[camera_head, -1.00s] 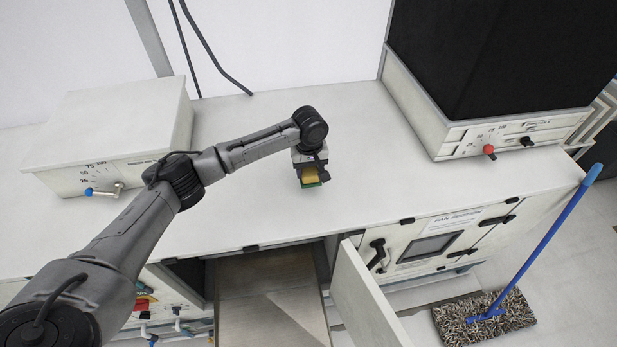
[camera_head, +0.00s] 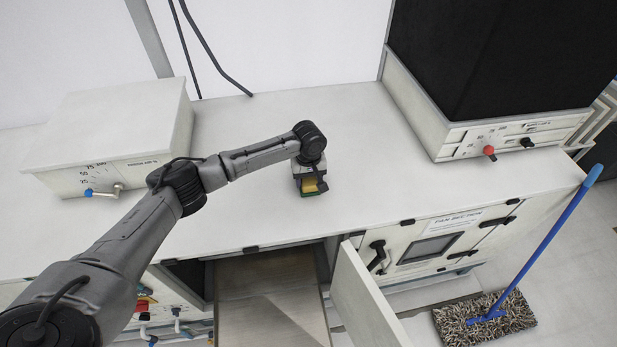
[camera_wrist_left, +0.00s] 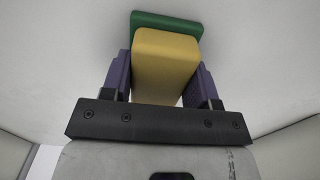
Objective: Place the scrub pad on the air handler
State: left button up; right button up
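The scrub pad is a yellow block with a green layer. In the head view the scrub pad (camera_head: 310,188) is at the end of my left arm, over the white top of the air handler (camera_head: 362,160). In the left wrist view the scrub pad (camera_wrist_left: 166,62) sits between the two purple fingers of my left gripper (camera_wrist_left: 163,75), which is shut on its yellow part. The green layer (camera_wrist_left: 150,20) faces the white surface. The pad is at or very close to that surface; I cannot tell if it touches. My right gripper is not in view.
A white control box (camera_head: 118,125) stands on the left of the top. A black unit on a white base (camera_head: 495,135) stands at the right. A cabinet door (camera_head: 362,300) hangs open below the front edge. A blue-handled mop (camera_head: 485,318) stands at the right. White surface around the gripper is clear.

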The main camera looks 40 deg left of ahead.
pick_arm(q)
jog(key=o, duration=0.4)
notch_tip(320, 180, up, 12)
jog(key=shift+r+p, duration=0.15)
jog(key=shift+p, duration=0.25)
dwell(0.4)
